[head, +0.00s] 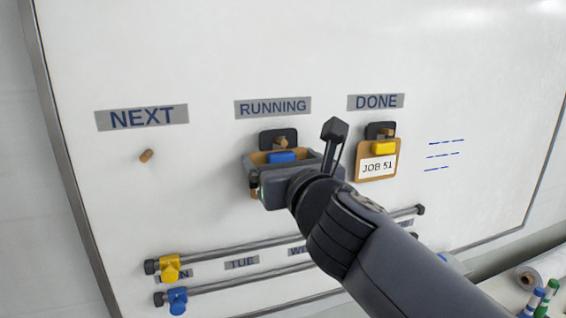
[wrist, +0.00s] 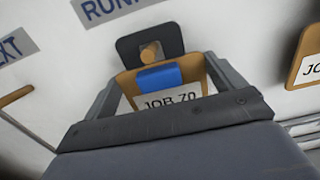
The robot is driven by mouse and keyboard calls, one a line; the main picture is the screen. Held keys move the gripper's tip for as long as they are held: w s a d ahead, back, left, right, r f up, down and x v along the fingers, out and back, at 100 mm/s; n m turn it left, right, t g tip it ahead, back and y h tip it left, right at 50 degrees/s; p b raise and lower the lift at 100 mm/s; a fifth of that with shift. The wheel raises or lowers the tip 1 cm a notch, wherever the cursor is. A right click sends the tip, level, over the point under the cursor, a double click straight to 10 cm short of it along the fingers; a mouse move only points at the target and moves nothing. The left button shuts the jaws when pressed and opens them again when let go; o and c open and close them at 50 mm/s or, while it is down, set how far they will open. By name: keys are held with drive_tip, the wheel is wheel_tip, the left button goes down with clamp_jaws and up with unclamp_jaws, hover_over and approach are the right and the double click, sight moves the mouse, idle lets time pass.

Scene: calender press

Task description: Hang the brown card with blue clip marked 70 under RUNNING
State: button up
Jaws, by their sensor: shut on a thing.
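The brown card with the blue clip (head: 282,157) is under the RUNNING label (head: 273,107). It reads JOB 70 (wrist: 166,102) in the wrist view. My gripper (wrist: 160,76) is shut on the card, with a finger at each side edge; it also shows in the head view (head: 278,163). The wooden peg (wrist: 150,53) under RUNNING pokes out in front of the dark tab (wrist: 133,45) at the card's top and appears to pass through it. My gripper hides the card's lower part in both views.
A brown JOB 51 card (head: 377,165) with a yellow clip hangs under DONE (head: 376,101), close to the right. The peg (head: 146,155) under NEXT (head: 142,117) is bare. Below are rails (head: 218,254) with yellow (head: 170,268) and blue clips (head: 177,300).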

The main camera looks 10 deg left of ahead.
idle(0.4)
drive_tip(key=o, duration=0.7)
drive_tip(key=p+v, duration=0.2)
drive_tip(key=v, duration=0.9)
drive_tip(key=shift+a, duration=0.15)
